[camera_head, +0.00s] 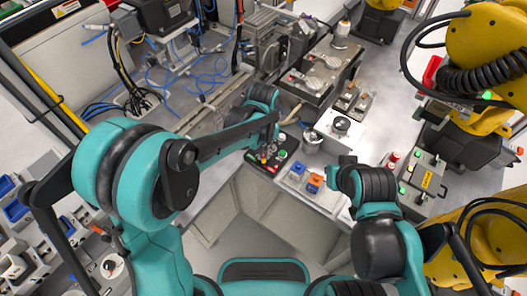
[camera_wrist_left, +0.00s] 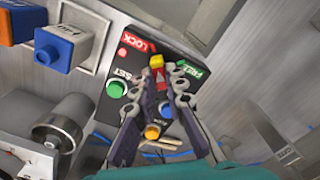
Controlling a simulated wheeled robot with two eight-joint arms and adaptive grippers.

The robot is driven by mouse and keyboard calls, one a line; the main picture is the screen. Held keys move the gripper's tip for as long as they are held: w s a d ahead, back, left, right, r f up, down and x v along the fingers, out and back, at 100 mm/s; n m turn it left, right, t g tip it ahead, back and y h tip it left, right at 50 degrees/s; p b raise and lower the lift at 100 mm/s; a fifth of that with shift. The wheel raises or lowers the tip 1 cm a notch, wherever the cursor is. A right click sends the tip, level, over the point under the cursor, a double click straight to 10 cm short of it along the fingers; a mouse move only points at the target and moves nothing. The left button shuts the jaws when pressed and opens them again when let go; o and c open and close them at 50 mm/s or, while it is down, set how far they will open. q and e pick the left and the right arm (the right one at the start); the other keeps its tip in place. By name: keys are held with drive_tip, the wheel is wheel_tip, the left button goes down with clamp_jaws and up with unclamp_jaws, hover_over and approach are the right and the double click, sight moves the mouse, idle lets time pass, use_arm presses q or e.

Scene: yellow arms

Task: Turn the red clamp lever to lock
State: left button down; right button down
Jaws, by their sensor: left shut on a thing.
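A black control panel (camera_wrist_left: 112,103) fills the middle of the left wrist view, with labels reading LOCK, FREE and SET. The red clamp lever (camera_wrist_left: 160,77) with a yellow tip points up in that view, between the red LOCK label (camera_wrist_left: 138,42) and the green FREE label (camera_wrist_left: 194,70). My left gripper (camera_wrist_left: 166,88) is shut on the lever, one finger on each side; the fingers hide its lower part. In the head view my left gripper (camera_head: 267,150) reaches down over the panel. My right gripper (camera_head: 334,176) is right of the panel; its fingers are not clear.
Green (camera_wrist_left: 116,89), blue and yellow buttons surround the lever closely. A blue block (camera_wrist_left: 55,48) and an orange block (camera_wrist_left: 20,22) sit beside the panel. A metal cylinder (camera_wrist_left: 70,118) stands near its lower left. Yellow robot arms (camera_head: 488,45) stand at the right.

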sight(264, 155)
use_arm(q)
drive_tip(key=shift+n, duration=0.6)
drive_tip(key=c, duration=1.6)
unclamp_jaws()
drive_tip(key=shift+o, duration=0.2)
wheel_tip(264, 155, up, 12)
